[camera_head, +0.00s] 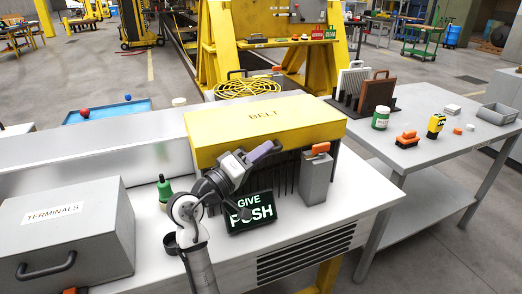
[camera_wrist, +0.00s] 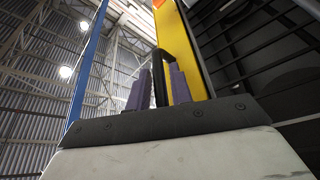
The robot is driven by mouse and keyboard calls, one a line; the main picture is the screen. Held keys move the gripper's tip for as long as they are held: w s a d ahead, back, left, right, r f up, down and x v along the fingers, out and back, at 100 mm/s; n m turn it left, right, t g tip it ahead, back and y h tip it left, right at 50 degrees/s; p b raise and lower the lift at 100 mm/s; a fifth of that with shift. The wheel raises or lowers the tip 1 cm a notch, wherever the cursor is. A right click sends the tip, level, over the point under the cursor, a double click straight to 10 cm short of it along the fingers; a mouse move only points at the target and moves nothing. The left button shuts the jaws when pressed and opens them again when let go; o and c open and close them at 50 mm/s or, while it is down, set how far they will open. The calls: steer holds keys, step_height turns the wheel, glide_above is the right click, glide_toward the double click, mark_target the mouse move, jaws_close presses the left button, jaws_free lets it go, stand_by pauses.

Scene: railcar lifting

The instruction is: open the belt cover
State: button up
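The belt cover (camera_head: 262,122) is a long yellow box-shaped lid marked BELT on the white bench. Dark vertical slats show below its front edge. I cannot tell whether the cover is lifted slightly.
A GIVE PUSH sign (camera_head: 250,212), a grey box with an orange top (camera_head: 316,177) and a green bottle (camera_head: 164,189) stand close to my arm. A TERMINALS box (camera_head: 66,235) is at left. A side table (camera_head: 450,150) with small items is at right.

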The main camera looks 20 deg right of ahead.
jaws_close()
stand_by(0.3)
